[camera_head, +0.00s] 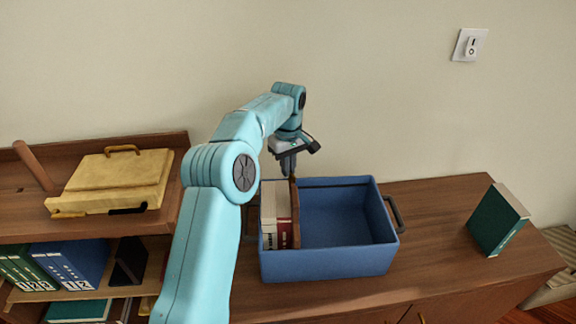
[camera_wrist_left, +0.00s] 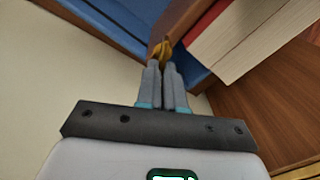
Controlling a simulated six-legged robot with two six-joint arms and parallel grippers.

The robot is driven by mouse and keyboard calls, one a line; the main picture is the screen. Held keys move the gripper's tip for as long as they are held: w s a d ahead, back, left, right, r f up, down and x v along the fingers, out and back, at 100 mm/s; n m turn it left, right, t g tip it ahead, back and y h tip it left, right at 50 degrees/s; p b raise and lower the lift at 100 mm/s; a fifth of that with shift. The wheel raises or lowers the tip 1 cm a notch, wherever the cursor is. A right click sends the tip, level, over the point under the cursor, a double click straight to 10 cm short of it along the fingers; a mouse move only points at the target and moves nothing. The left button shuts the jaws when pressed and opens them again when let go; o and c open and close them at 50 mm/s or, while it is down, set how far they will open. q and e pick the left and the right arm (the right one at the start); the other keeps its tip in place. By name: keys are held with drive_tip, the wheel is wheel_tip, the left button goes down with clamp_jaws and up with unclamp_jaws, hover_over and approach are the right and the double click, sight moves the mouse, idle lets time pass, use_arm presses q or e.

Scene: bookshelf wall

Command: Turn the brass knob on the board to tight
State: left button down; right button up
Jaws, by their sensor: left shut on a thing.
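My left gripper (camera_head: 289,172) points down at the left part of the blue crate, above the wooden board (camera_head: 295,212) that stands upright inside it. In the left wrist view the gripper (camera_wrist_left: 166,62) has its two fingers close together. They are shut on the small brass knob (camera_wrist_left: 162,48), of which only the top part shows beyond the fingertips. The brown board (camera_wrist_left: 184,18) shows just beyond the knob. In the head view the knob is hidden by the gripper. I cannot tell how far the knob is turned. My right gripper is in neither view.
The blue crate (camera_head: 330,264) stands on the wooden cabinet top (camera_head: 430,225), with books (camera_head: 271,215) left of the board and its right compartment empty. A green book (camera_head: 497,220) stands at right. A yellow case (camera_head: 110,182) lies on the left shelf. A switch (camera_head: 469,45) is on the wall.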

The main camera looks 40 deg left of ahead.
use_arm(q)
drive_tip(key=shift+w+r+m+p, duration=0.15)
drive_tip(key=shift+r+m+p, duration=0.1)
drive_tip(key=shift+m+p, duration=0.8)
drive_tip(key=shift+w+d+f+m+p, duration=0.15)
drive_tip(key=shift+m+p, duration=0.4)
drive_tip(key=shift+m, duration=0.35)
drive_tip(key=shift+w+d+m+p, duration=0.1)
drive_tip(key=shift+m+p, duration=0.45)
drive_tip(key=shift+m, duration=0.3)
drive_tip(key=c, duration=1.3)
unclamp_jaws()
drive_tip(key=shift+o, duration=0.2)
wheel_tip(320, 180, up, 16)
drive_tip(key=p, duration=0.4)
